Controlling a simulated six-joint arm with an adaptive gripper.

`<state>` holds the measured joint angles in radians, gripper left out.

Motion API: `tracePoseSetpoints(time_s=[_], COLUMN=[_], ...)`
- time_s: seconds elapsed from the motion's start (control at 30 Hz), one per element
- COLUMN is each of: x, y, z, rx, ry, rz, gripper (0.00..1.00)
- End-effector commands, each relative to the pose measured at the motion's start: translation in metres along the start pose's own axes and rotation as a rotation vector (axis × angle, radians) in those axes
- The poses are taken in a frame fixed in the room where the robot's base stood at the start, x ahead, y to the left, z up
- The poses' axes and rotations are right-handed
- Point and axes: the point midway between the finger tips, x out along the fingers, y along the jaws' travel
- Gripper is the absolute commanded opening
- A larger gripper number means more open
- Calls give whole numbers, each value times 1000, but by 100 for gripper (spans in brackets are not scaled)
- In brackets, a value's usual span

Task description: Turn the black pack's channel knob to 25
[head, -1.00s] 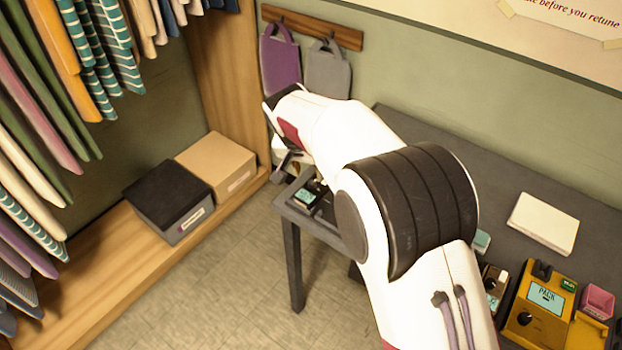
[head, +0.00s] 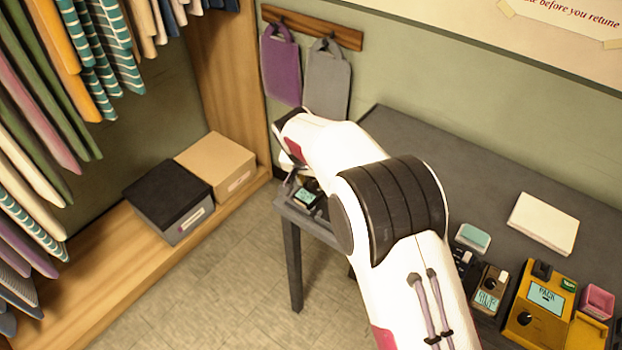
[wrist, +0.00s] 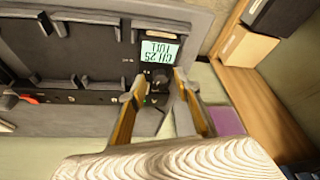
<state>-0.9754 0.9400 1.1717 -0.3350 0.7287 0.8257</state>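The black pack (head: 305,196) lies at the left end of the grey table in the head view. In the wrist view the black pack (wrist: 131,67) shows upside down, and its lit display (wrist: 160,49) appears to read CH 25 with a smaller line beside it. My gripper (wrist: 160,83) is open, its two fingers apart just off the pack by the display. A small dark part, possibly the channel knob, shows between the fingertips; I cannot tell whether they touch it. In the head view my arm mostly hides my gripper.
A yellow pack (head: 540,307), a brown pack (head: 489,290), a pink container (head: 597,301) and a white pad (head: 543,223) stand at the table's right. Boxes (head: 168,200) sit on the wooden shelf at left; bags (head: 327,80) hang behind.

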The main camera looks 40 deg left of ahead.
Motion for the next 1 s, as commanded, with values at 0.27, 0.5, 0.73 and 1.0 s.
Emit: tracePoseSetpoints(time_s=[0.27,0.5,0.73,1.0], x=[0,0,0,1], y=[0,0,-2,-3], z=[0,0,0,0], rx=[0,3,55,174], ry=[0,0,-2,-2], rz=[0,1,24,74], gripper=[1,0,0,0])
